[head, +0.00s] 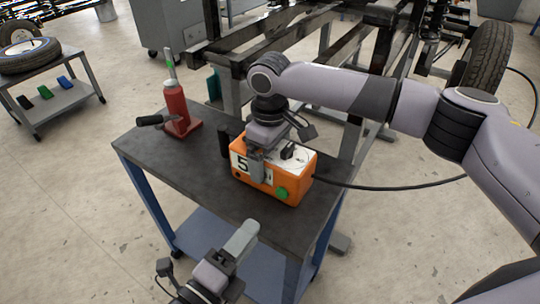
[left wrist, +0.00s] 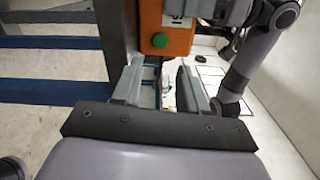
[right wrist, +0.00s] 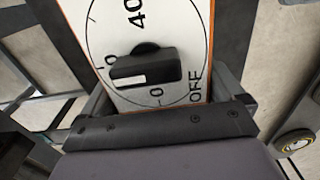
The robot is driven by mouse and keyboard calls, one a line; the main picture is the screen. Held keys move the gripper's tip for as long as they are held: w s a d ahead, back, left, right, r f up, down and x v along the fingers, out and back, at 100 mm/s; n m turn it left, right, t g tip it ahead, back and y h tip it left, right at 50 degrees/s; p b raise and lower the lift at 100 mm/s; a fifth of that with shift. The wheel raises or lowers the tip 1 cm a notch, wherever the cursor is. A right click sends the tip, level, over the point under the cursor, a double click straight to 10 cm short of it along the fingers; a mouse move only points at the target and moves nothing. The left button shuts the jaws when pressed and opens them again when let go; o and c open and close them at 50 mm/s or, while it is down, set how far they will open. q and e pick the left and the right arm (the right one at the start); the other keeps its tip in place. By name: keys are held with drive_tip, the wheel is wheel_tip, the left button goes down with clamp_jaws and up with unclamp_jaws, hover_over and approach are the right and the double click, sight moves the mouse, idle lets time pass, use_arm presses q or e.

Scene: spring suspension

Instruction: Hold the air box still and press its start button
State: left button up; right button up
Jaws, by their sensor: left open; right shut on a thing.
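The orange air box (head: 297,187) stands on the dark table top, with a white "5" label on its side and a dial on its white top. Its green start button (head: 282,193) is on the near face; it also shows in the left wrist view (left wrist: 159,40). My right gripper (head: 258,170) comes from above and is shut on the box; the right wrist view shows the black dial knob (right wrist: 146,68) between its fingers. My left gripper (left wrist: 158,75) is open and empty, below the box and short of the button in the head view.
The table (head: 150,160) has a red jack (head: 176,110) with a black handle at its far left. A black hose (head: 400,187) runs right from the box. A metal frame (head: 330,40) stands behind. The table's front left is clear.

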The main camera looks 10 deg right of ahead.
idle(0.4)
use_arm(q)
clamp_jaws()
idle(1.6)
